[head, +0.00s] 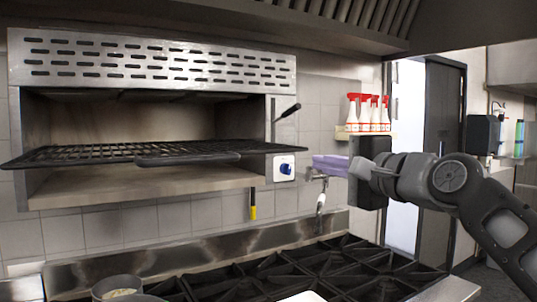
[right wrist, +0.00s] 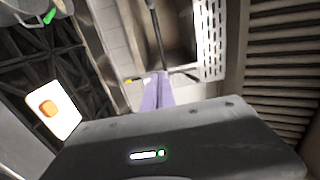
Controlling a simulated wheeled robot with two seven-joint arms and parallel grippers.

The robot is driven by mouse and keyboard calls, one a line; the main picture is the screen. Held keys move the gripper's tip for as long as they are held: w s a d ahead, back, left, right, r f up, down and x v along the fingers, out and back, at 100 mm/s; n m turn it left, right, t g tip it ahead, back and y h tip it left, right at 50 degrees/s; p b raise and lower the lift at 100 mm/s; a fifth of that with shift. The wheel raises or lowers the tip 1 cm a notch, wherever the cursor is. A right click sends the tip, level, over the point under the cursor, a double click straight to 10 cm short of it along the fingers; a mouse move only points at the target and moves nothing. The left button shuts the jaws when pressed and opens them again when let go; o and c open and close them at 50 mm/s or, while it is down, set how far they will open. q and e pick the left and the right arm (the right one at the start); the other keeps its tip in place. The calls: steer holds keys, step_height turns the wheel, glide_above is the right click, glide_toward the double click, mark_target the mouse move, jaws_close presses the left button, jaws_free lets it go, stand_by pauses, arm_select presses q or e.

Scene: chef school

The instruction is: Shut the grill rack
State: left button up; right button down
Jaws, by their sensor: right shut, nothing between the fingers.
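The grill rack (head: 90,153) is a black wire grid that juts out in front of the steel grill (head: 150,62) in the head view. A dark handle bar (head: 188,159) runs along its front edge. My right gripper (head: 318,161) is just right of the grill, about level with the rack and apart from the handle. Its purple fingers are shut with nothing between them. In the right wrist view the shut fingers (right wrist: 156,92) point toward the wall and the grill's slotted panel (right wrist: 210,42). My left gripper is not in view.
A black gas stove (head: 330,265) with a pot (head: 117,287) lies below. A blue knob (head: 286,169) and a black lever (head: 288,111) are on the grill's right side. Red-topped spray bottles (head: 368,113) stand on a wall shelf. A hood (head: 330,25) hangs above.

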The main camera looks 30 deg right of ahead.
arm_select(q)
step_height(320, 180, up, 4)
steer(key=p, duration=0.4)
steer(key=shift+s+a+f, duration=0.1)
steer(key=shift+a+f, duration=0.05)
arm_select(e)
steer(key=w, duration=1.4)
steer(key=shift+a, duration=0.45)
steer(key=shift+w, duration=0.1)
